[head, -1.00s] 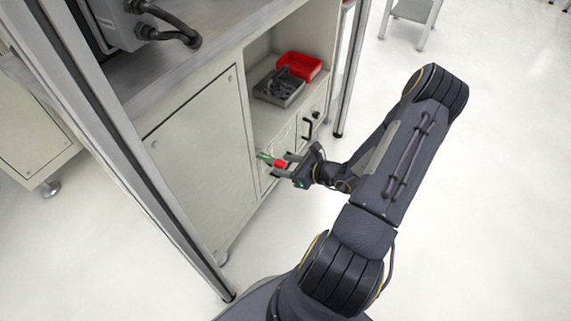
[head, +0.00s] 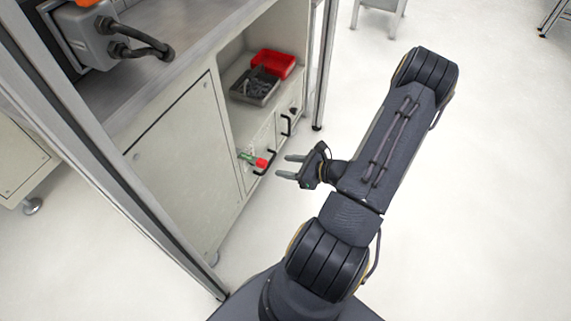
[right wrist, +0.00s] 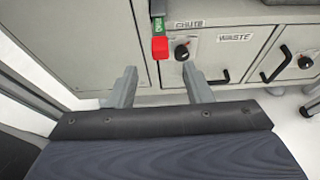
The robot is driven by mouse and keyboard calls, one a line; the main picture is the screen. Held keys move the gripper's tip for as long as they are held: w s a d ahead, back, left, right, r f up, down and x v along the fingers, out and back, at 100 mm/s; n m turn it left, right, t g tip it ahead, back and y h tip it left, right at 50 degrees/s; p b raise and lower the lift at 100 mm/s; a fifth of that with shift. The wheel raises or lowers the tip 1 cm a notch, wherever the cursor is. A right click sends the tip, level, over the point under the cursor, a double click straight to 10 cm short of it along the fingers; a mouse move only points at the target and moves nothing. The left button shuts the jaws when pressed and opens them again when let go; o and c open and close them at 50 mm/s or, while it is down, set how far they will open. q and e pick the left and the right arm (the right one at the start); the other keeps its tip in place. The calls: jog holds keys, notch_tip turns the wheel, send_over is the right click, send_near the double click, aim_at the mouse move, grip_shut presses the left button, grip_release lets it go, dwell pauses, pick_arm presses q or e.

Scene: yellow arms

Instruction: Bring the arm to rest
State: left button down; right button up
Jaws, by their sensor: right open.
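My right gripper (head: 288,167) is open and empty in the head view, a short way to the right of the cabinet front. In the right wrist view its two grey fingers (right wrist: 157,92) stand apart with nothing between them. A red block-shaped part with a green piece (head: 261,162) is at the cabinet front, apart from the fingertips. My left gripper is not in view.
A cabinet (head: 180,165) stands at the left, with an open shelf holding a red bin (head: 274,63) and a dark bin (head: 254,87). A drawer labelled WASTE (right wrist: 235,38) has a black handle. A metal post stands at the left.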

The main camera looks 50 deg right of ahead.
jog(key=shift+w, duration=0.1)
dwell(0.3)
jog(key=w+a+r+n+g+y, duration=0.1)
jog(key=a+r+n+g+y, duration=0.5)
jog(key=a+r+n, duration=0.95)
jog(key=s+a+r+n+g+h, duration=0.1)
jog(key=s+a+r+n+h, duration=0.3)
jog(key=n, duration=0.4)
jog(key=s+a+r+n+h, duration=0.2)
jog(key=s+r+n, duration=0.2)
jog(key=s+n, duration=0.25)
notch_tip(320, 180, up, 31)
jog(key=n+p, duration=0.1)
jog(key=p, duration=3)
jog(key=shift+d+f, duration=0.15)
jog(key=shift+d, duration=0.1)
